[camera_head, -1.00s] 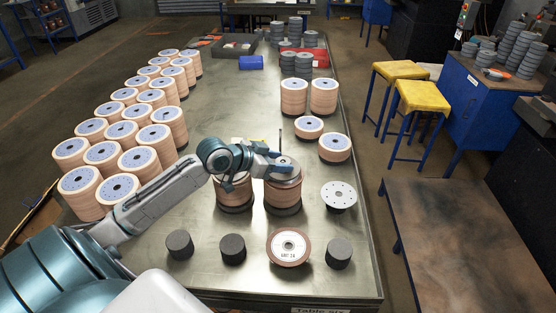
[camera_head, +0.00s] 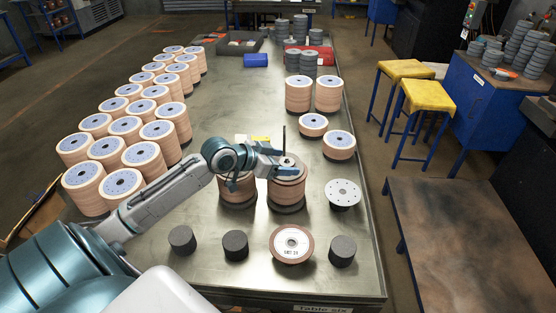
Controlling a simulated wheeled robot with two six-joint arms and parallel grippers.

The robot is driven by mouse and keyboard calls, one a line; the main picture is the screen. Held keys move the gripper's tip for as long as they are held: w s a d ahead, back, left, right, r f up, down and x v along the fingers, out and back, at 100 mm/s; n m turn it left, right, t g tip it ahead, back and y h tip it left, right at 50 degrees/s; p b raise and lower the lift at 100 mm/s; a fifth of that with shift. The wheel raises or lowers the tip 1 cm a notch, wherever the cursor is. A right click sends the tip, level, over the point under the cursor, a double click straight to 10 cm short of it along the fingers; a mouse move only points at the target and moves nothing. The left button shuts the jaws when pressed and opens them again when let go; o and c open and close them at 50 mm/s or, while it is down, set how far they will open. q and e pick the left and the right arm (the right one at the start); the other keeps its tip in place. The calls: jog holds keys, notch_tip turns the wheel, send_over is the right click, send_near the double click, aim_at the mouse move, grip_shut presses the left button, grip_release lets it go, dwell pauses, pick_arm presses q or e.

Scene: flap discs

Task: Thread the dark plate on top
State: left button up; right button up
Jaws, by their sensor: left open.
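Two stacks of tan discs stand side by side near the table's middle, the left stack (camera_head: 238,195) and the right stack (camera_head: 287,193), each on a dark base. A grey-brown plate (camera_head: 291,160) tops the right stack, partly hidden by my left gripper. I cannot tell whether it is fully seated. My left gripper (camera_head: 288,165) is open over the top of that stack, with a thin dark upright beside it. My left arm partly covers the left stack's top. My right gripper is not in view.
A pale holed plate (camera_head: 343,193) stands to the right. A brown-rimmed disc (camera_head: 291,244) lies in front among dark cylinders (camera_head: 235,246). Rows of tan stacks (camera_head: 119,185) fill the left side. More tan stacks (camera_head: 299,95) stand behind.

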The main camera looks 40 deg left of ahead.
pick_arm(q)
jog(key=shift+s+a, duration=0.1)
jog(key=shift+b+v, duration=0.3)
jog(key=shift+v, duration=1.75)
jog(key=p+v, duration=0.6)
jog(key=p, duration=0.3)
jog(key=shift+s+r, duration=0.2)
jog(key=shift+r, duration=0.05)
